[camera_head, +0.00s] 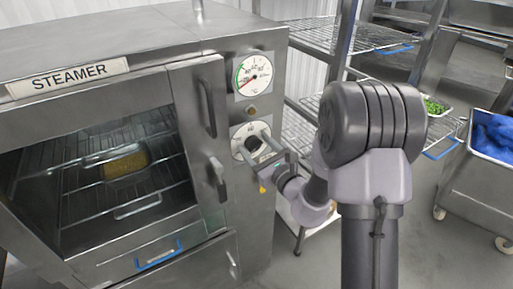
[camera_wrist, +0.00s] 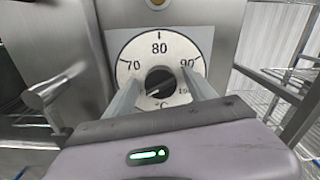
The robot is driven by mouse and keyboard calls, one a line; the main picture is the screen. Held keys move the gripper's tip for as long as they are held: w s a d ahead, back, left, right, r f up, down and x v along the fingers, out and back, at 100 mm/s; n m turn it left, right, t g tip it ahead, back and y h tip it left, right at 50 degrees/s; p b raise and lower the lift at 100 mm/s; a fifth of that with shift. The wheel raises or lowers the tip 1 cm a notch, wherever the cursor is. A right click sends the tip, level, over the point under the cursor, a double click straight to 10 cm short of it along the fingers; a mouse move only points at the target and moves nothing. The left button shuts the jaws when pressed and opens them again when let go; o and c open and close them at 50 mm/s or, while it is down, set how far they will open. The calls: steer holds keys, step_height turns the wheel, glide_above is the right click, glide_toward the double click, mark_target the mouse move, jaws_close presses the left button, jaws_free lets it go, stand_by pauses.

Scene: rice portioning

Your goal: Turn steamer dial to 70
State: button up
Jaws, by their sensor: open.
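The steamer (camera_head: 215,170) stands at the left, with its name plate on top. Its temperature dial (camera_head: 237,136) is on the right front panel, below a round gauge (camera_head: 254,75). In the wrist view the white dial face (camera_wrist: 135,52) shows 70 at left, 80 at top and 90 at right. A black knob (camera_wrist: 159,80) sits at its centre; a pale mark on it seems to point to the lower left. My gripper (camera_head: 268,152) is at the dial. In the wrist view its open fingers (camera_wrist: 161,92) straddle the knob, apart from it. The lower dial face is partly hidden.
Door handles (camera_head: 207,108) stick out left of the dial. Inside the steamer, a yellowish block (camera_head: 126,163) sits on wire racks. Wire shelves (camera_head: 345,36) stand close at the right. A cart with a blue item (camera_head: 497,133) is further right.

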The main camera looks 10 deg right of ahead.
steer(key=c, duration=1.4)
steer(key=shift+r+m+p, duration=0.15)
steer(key=shift+m+p, duration=0.95)
steer(key=shift+m, duration=0.1)
steer(key=m+p, duration=0.2)
steer(key=m, duration=0.1)
steer(key=shift+d+m+p, duration=0.1)
steer(key=shift+m+p, duration=0.2)
steer(key=shift+p, duration=0.1)
steer(key=m+p, duration=0.3)
steer(key=shift+w+d+m, duration=0.1)
steer(key=shift+m, duration=0.3)
steer(key=shift+f+m+p, duration=0.2)
steer(key=shift+m+p, duration=0.45)
steer(key=shift+m, duration=0.25)
